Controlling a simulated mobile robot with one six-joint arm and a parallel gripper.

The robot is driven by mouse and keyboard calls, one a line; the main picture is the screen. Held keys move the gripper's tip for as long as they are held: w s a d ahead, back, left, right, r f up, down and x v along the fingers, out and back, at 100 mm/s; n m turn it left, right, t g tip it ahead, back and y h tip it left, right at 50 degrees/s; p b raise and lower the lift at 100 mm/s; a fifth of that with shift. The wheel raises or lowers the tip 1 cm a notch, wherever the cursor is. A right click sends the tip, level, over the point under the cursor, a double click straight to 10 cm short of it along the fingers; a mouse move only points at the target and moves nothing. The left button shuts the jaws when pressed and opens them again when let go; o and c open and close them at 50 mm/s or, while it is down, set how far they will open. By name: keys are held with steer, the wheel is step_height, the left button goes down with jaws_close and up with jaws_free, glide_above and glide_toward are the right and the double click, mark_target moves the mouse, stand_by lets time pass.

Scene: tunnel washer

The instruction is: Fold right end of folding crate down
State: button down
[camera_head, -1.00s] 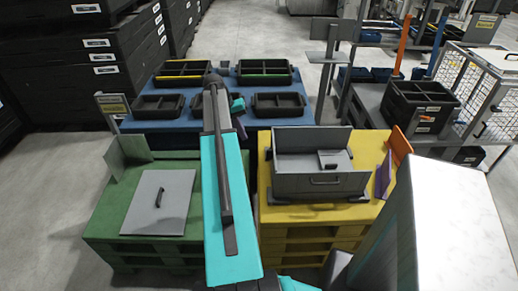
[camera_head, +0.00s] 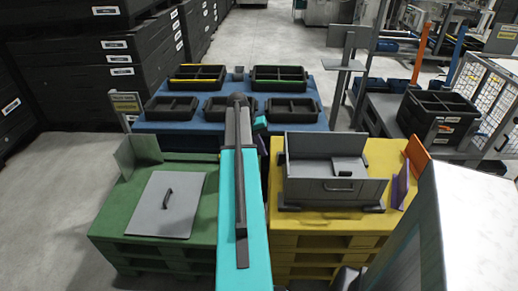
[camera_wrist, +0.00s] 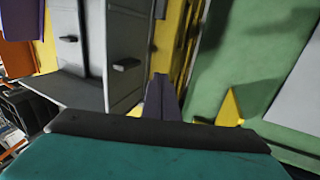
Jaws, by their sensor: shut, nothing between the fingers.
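The grey folding crate (camera_head: 333,189) sits on the yellow pallet in the head view. Its back wall and front wall stand upright. A panel with a dark handle (camera_head: 348,167) lies flat inside, toward the right; no upright right end shows. In the wrist view the crate (camera_wrist: 85,70) fills the upper left, with one handle on the inner panel and another on the standing end wall nearest me. My gripper (camera_wrist: 160,92) is shut and empty, a little apart from that wall, over the gap between the pallets. In the head view my arm hides most of it.
The green pallet (camera_head: 112,214) on the left carries a flat grey lid (camera_head: 168,204) and an upright panel. Orange (camera_head: 418,160) and purple (camera_head: 400,187) panels stand right of the crate. Several black trays stand on the blue table (camera_head: 235,127) behind.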

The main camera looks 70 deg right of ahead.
steer(key=shift+s+d+f+b, duration=0.25)
steer(key=shift+s, duration=0.5)
steer(key=shift+s+d+f+b, duration=0.25)
steer(key=shift+s+d+f, duration=0.05)
steer(key=shift+s, duration=0.4)
steer(key=shift+s+d+f+b, duration=0.25)
steer(key=shift+s, duration=0.5)
steer(key=shift+r, duration=0.1)
